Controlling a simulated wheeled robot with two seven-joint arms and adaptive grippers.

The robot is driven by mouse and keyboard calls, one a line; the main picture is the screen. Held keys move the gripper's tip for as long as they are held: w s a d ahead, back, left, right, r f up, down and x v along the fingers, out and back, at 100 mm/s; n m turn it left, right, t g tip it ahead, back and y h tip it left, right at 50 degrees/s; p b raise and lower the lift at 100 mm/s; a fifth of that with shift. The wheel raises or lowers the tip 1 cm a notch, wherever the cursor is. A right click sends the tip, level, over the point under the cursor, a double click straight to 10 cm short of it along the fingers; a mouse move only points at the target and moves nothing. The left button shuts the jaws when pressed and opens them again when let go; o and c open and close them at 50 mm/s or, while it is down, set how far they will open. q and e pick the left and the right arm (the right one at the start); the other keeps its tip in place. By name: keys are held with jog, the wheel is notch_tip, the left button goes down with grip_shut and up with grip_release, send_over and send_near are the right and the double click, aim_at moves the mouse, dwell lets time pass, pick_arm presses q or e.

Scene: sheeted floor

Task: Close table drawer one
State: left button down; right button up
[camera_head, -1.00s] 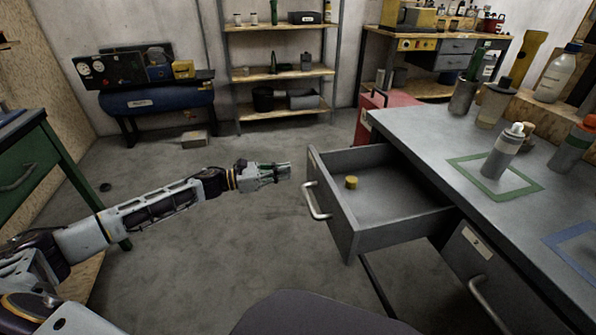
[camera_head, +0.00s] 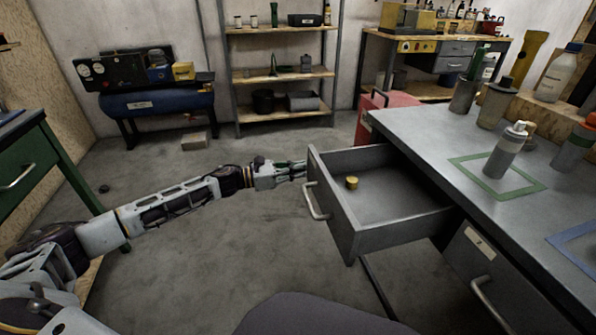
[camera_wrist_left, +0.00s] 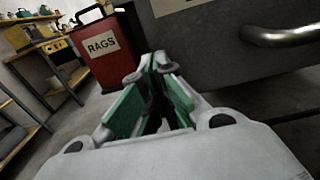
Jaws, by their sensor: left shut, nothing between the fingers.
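The table drawer (camera_head: 405,218) is pulled out from the grey table (camera_head: 420,140). It holds a small yellow cylinder (camera_head: 352,182). Its curved metal handle (camera_head: 314,203) is on the front panel facing left. My left gripper (camera_head: 298,171) is shut and empty, right at the front panel near its far end, above and beyond the handle. In the left wrist view the gripper (camera_wrist_left: 155,75) points at the grey panel (camera_wrist_left: 210,45), with the handle (camera_wrist_left: 285,35) to the right. I cannot tell whether the fingertips touch the panel. My right gripper is not in view.
A lower, closed drawer (camera_head: 480,265) has its own handle. Bottles and a cup stand on the tabletop. A red rags bin (camera_wrist_left: 105,50) stands beyond the drawer. A green cabinet (camera_head: 25,160) is at the left.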

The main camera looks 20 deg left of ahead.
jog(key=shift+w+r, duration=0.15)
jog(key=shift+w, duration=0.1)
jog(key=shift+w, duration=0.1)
